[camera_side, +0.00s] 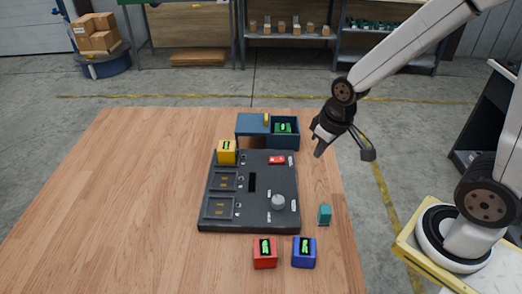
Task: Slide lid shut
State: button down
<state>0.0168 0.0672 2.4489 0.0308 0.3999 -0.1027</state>
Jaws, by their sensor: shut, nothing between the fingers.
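A blue box (285,143) stands at the far edge of the dark panel. Its flat blue lid (253,124) sits off to the left, so the right part of the box is uncovered. A yellow handle (266,119) stands up near the lid's right end. A green item (283,128) shows inside the uncovered part. My gripper (319,148) is to the right of the box, above the table's right edge, pointing down. It is shut and empty, apart from the box and lid.
The dark panel (270,218) holds a red switch (276,160), a grey knob (278,202) and marked squares. A yellow cube (227,152) stands at its upper left corner. The table's left side is clear.

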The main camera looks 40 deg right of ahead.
jog(key=w+d+r+n, duration=0.2)
jog(key=w+n, duration=0.1)
jog(key=w, duration=1)
jog(key=n+y, duration=0.3)
jog(key=n, duration=0.2)
send_over(258, 123)
jog(key=shift+s+d+r, duration=0.15)
jog(key=shift+r, duration=0.1)
jog(key=shift+f, duration=0.15)
jog(key=x, duration=1)
jog(key=shift+d, duration=0.15)
jog(key=shift+s+d, duration=1.35)
jog(key=shift+d, duration=0.05)
